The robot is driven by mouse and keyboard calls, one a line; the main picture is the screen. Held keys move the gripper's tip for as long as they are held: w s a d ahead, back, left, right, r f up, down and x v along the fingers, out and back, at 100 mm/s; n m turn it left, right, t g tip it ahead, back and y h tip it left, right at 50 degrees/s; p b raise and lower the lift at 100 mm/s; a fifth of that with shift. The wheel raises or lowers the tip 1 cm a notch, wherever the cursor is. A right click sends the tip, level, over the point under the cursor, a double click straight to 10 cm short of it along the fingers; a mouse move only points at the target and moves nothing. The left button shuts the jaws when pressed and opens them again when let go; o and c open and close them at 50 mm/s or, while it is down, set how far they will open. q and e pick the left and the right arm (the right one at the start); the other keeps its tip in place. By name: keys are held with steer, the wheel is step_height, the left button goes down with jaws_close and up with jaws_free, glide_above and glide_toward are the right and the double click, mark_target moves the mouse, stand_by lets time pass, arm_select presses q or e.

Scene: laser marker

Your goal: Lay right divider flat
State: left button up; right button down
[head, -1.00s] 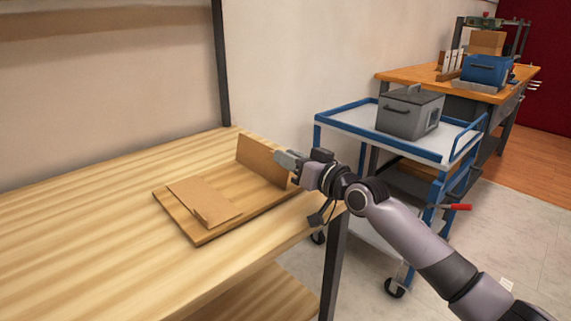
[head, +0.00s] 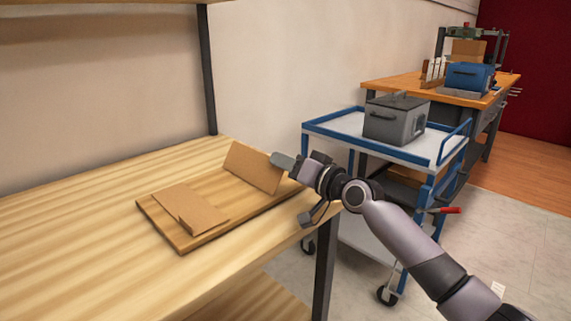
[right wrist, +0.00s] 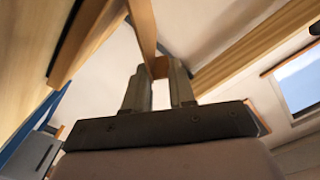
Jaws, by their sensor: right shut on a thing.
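The right divider (head: 254,167) is a brown cardboard panel at the right end of a wooden board (head: 182,240). It stands tilted, leaning back from the board's middle. My right gripper (head: 284,164) is shut on its right upper edge. In the right wrist view my right gripper (right wrist: 160,85) has the divider's edge (right wrist: 143,25) between its fingers. The other divider (head: 190,207) lies low at the board's left end. My left gripper is not in view.
The board lies on a striped wooden workbench (head: 60,250) near its right end. A blue-railed cart (head: 350,122) carrying a grey box (head: 394,119) stands to the right. A dark shelf post (head: 207,70) rises behind the bench.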

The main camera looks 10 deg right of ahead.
steer(key=shift+a+f, duration=0.1)
steer(key=c, duration=1.1)
jaws_free()
steer(key=shift+s, duration=0.1)
steer(key=shift+o, duration=0.2)
steer(key=shift+s+d, duration=0.4)
steer(key=p+v, duration=0.1)
steer(key=v, duration=0.4)
steer(key=shift+p, duration=0.35)
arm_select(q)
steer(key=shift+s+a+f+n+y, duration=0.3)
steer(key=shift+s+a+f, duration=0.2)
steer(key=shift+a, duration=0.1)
arm_select(e)
steer(key=shift+s+d, duration=0.3)
steer(key=shift+s, duration=0.15)
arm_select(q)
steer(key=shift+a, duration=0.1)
